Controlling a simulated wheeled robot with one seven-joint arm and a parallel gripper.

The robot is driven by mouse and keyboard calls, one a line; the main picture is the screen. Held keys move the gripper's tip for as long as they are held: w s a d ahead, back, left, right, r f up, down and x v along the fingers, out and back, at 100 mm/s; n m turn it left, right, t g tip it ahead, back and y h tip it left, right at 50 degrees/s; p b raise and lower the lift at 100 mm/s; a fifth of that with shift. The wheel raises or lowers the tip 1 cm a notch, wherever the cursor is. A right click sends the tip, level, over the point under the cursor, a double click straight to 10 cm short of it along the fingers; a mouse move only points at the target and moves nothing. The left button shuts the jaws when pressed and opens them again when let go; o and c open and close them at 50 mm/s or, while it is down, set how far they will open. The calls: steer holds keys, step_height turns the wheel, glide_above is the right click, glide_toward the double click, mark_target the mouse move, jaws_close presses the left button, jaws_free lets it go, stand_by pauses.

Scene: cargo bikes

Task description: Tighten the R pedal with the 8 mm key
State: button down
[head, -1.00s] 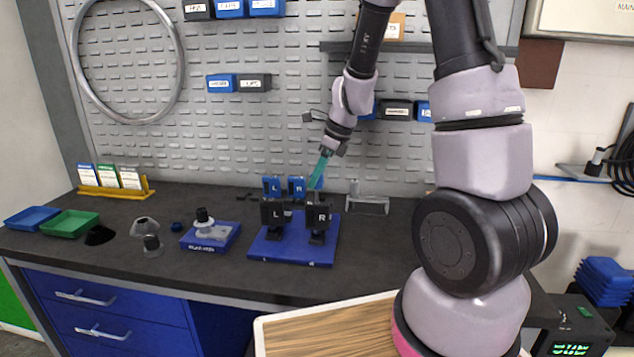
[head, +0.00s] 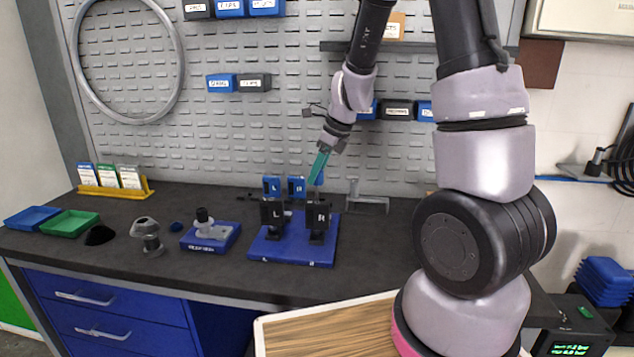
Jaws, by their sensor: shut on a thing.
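My gripper (head: 331,145) is shut on a teal key (head: 320,167) and holds it slanting down over the blue pedal stand (head: 290,248). The key's lower end is close above the black R pedal (head: 317,217); I cannot tell whether it touches. The R pedal stands upright at the right of the stand. The black L pedal (head: 273,215) stands to its left. Behind them are a blue L block (head: 271,186) and a blue R block (head: 296,187). The size mark on the key is too small to read.
A grey bracket (head: 367,198) stands right of the pedals. A blue base with a grey part (head: 210,236) and a grey stepped part (head: 147,238) are to the left. Green (head: 69,223) and blue (head: 32,218) trays lie at far left. The bench front is clear.

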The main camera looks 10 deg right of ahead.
steer(key=shift+r, duration=2.55)
